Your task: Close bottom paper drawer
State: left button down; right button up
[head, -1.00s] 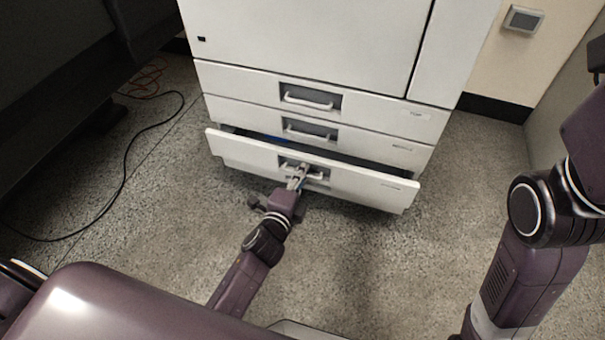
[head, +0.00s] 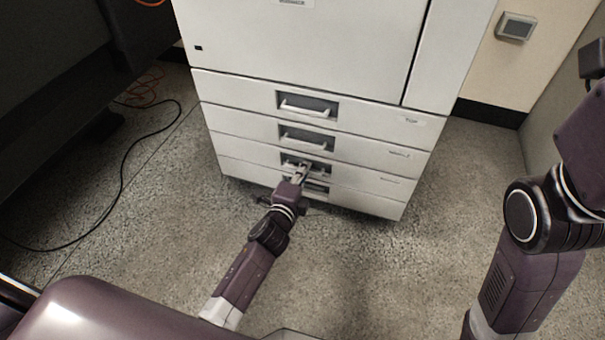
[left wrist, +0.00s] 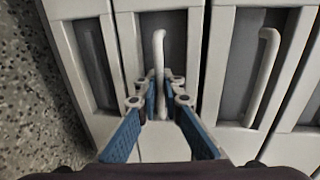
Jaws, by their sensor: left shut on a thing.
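The white drawer unit fills the middle of the head view, with several drawer fronts stacked below a large panel. The paper drawer (head: 370,183) that my left gripper holds is third from the top. It looks flush with the fronts around it, with no gap showing. Another front with a recess (head: 318,188) sits below it. My left gripper (head: 301,174) is shut on that drawer's handle (left wrist: 159,58), which stands between the fingertips in the left wrist view (left wrist: 162,88). My right gripper is out of view; only its arm shows at the right.
Two more handled drawers are above, the upper one (head: 220,86) and the second one (head: 230,122), both shut. A black cable (head: 124,165) lies on the speckled floor at the left. The floor (head: 400,270) before the unit is clear.

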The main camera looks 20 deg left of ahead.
pick_arm(q)
jog(key=shift+w, duration=0.1)
jog(key=c, duration=2.4)
grip_release()
jog(key=v, duration=1.2)
